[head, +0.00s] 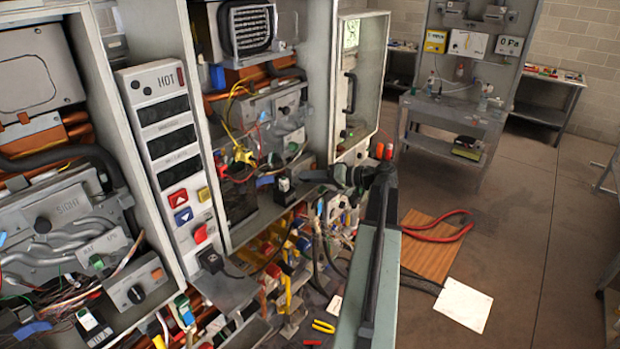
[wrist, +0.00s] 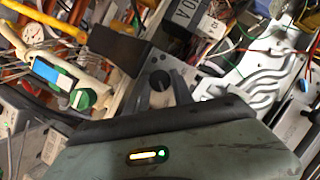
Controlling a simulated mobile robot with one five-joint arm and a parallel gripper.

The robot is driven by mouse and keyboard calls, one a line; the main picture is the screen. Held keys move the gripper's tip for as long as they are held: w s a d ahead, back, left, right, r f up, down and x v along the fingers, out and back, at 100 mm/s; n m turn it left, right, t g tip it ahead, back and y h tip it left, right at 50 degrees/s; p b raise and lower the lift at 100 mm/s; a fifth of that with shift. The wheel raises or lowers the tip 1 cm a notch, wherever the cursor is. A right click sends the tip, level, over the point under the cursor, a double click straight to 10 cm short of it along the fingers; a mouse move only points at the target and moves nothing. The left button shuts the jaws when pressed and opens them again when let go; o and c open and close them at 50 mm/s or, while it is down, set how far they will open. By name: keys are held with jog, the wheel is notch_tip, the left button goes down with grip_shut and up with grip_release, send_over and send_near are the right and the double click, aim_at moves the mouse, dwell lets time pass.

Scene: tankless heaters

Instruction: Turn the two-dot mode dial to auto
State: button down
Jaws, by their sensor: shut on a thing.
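My gripper (head: 318,176) reaches left into the open middle cabinet in the head view. In the wrist view, my gripper (wrist: 161,82) points up the picture, with its two grey fingers closed around the sides of a small dark round knob (wrist: 160,79). In the head view, my gripper and arm hide the knob.
A black box (wrist: 121,51) stands close left of my fingers. A green dial (wrist: 82,99) is further left, and loose wires (wrist: 235,45) are to the right. In the head view, a grey box with a black knob (head: 136,294) is at lower left. The open cabinet door (head: 368,75) stands above my arm.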

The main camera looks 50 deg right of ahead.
jog(key=n+p, duration=0.1)
jog(key=n+h+p, duration=0.1)
jog(key=shift+a+r+n, duration=0.2)
jog(key=shift+n, duration=0.1)
jog(key=shift+f+n+g+h+p, duration=0.1)
jog(key=shift+n+g+h+p, duration=0.3)
jog(key=shift+n+h, duration=0.9)
jog(key=c, duration=1.4)
grip_release()
jog(key=shift+o, duration=0.2)
